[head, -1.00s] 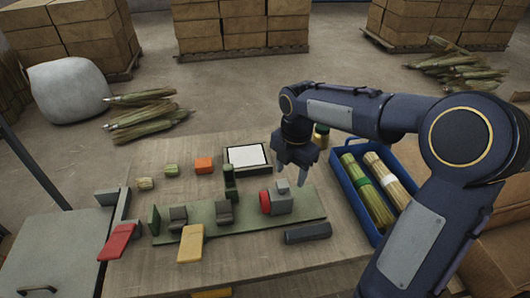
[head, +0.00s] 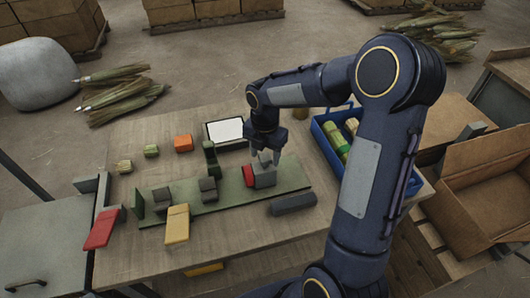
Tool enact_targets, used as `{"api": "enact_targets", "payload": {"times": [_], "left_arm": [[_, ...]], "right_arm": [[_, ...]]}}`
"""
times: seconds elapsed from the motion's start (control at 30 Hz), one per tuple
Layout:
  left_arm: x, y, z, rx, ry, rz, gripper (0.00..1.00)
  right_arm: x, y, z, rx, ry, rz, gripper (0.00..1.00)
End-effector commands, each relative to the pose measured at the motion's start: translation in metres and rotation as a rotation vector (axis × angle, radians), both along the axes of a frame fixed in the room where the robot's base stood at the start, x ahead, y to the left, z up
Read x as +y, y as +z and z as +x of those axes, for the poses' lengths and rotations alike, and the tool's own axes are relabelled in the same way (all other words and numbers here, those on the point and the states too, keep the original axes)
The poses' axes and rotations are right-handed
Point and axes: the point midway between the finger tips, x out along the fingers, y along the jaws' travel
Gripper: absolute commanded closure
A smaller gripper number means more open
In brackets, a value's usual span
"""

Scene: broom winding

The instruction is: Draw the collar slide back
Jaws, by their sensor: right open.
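A green winding fixture (head: 220,203) lies along the table. At its right end stands a grey block (head: 264,176) with a red part (head: 249,176) on its left face. This grey block looks like the collar slide, with a small light grey knob on top. My right gripper (head: 266,156) points down, open, with its fingers around or right beside the knob; I cannot tell whether they touch it. A dark green upright (head: 211,160) and grey cradle blocks (head: 208,189) stand further left on the fixture. My left gripper is not in view.
A blue tray (head: 325,157) with straw bundles stands right of the fixture. A dark grey bar (head: 293,204) lies in front. Yellow (head: 177,224) and red (head: 102,229) levers stick out at the front left. A white-topped pad (head: 224,131) lies behind.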

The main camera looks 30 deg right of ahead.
Motion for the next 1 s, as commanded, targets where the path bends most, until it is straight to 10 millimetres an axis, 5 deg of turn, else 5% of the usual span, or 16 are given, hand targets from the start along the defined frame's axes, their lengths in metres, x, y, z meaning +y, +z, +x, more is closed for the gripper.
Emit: {"api": "enact_targets", "payload": {"times": [0.1, 0.5, 0.67, 1.0], "left_arm": [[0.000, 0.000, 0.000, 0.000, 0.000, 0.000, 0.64], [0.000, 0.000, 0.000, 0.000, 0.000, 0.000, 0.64], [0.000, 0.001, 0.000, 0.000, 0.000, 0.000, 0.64], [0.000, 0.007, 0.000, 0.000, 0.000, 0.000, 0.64]], "right_arm": [[0.000, 0.000, 0.000, 0.000, 0.000, 0.000, 0.48], [0.000, 0.000, 0.000, 0.001, 0.000, -0.001, 1.00], [-0.003, 0.001, -0.001, 0.001, -0.002, -0.001, 1.00], [-0.048, 0.001, -0.012, 0.001, -0.002, -0.002, 1.00]]}}
